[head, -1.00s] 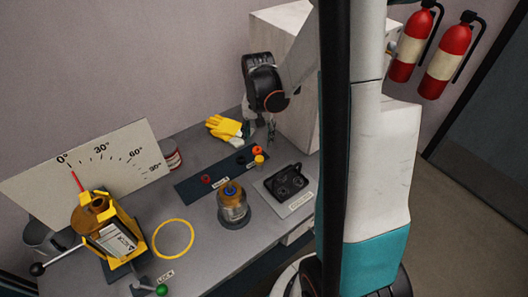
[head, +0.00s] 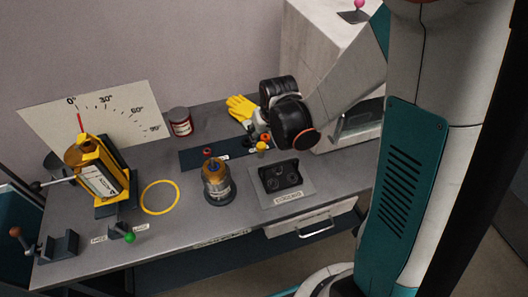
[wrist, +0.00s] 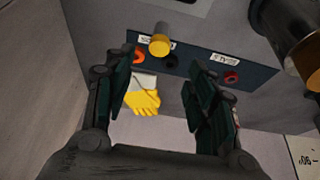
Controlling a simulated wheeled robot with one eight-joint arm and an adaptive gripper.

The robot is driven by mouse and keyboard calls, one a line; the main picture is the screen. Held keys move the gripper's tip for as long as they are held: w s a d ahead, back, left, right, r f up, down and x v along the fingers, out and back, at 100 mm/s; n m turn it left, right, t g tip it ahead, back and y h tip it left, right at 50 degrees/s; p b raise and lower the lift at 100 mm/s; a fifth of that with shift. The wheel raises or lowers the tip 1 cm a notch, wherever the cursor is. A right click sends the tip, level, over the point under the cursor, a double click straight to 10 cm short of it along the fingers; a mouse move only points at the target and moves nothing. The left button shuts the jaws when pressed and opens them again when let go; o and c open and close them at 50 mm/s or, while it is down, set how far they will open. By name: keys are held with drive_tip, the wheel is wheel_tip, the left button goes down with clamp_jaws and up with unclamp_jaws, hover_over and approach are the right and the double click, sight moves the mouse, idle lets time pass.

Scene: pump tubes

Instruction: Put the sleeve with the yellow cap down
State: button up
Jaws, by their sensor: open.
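The sleeve with the yellow cap (head: 262,147) stands upright at the right end of the dark blue strip (head: 205,158) on the grey bench. In the wrist view its yellow cap (wrist: 159,45) shows beyond my fingertips, between them in the picture. My gripper (wrist: 163,75) is open, with a wide empty gap between the dark fingers. In the head view my gripper (head: 258,128) is close above and behind the sleeve, partly hidden by my dark wrist. I cannot tell if a finger touches the sleeve.
An orange ring (wrist: 138,56) and a red piece (wrist: 231,76) sit on the strip. Yellow gloves (head: 241,107) lie behind. A pale block is at right.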

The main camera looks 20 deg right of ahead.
sight(261, 145)
drive_tip(key=b+x, duration=0.3)
drive_tip(key=x, duration=0.6)
drive_tip(key=shift+w+f+b, duration=0.1)
drive_tip(key=shift+f+b, duration=0.15)
drive_tip(key=shift+b, duration=0.15)
drive_tip(key=shift+r, duration=0.1)
drive_tip(key=shift+c, duration=0.6)
clamp_jaws()
